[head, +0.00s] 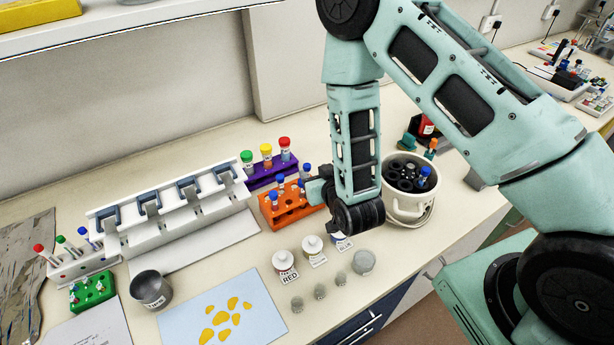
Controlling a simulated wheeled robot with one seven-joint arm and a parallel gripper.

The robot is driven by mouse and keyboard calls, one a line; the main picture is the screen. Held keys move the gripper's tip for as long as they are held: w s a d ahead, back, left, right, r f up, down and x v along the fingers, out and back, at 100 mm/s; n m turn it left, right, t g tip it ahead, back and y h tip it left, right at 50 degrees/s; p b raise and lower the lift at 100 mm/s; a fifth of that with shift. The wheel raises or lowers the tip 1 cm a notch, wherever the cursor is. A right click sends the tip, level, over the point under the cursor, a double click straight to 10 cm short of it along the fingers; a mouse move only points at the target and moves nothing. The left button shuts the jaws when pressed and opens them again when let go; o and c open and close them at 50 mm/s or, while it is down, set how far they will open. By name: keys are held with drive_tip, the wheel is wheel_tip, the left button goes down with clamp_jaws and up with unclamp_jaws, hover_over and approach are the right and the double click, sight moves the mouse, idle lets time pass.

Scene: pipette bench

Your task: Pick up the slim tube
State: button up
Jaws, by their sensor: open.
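Several capped tubes are in view, and I cannot tell which one is the slim tube. The orange rack (290,214) holds upright tubes with blue caps, one at its front left (272,197) and one at its back right (307,169). The purple rack (258,180) behind it holds tubes with green (247,156), yellow (266,150) and red (285,143) caps. My gripper (313,189) is open at the right end of the orange rack, pointing left. Its fingers are small and partly hidden, and I cannot tell whether a tube is between them.
A white bucket (409,208) with a black insert and a blue-capped tube stands right of my wrist. A white pipette stand (175,215) is on the left. A small white rack (85,266), green rack (92,291), grey cup (150,289) and labelled bottles (285,262) stand nearby.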

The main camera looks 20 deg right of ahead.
sight(307, 165)
drive_tip(key=p+x, duration=0.1)
drive_tip(key=x, duration=0.3)
drive_tip(key=shift+r+p, duration=0.1)
drive_tip(key=shift+p, duration=0.2)
drive_tip(key=shift+w+f, duration=0.35)
drive_tip(key=shift+w, duration=0.2)
clamp_jaws()
drive_tip(key=shift+r, duration=0.1)
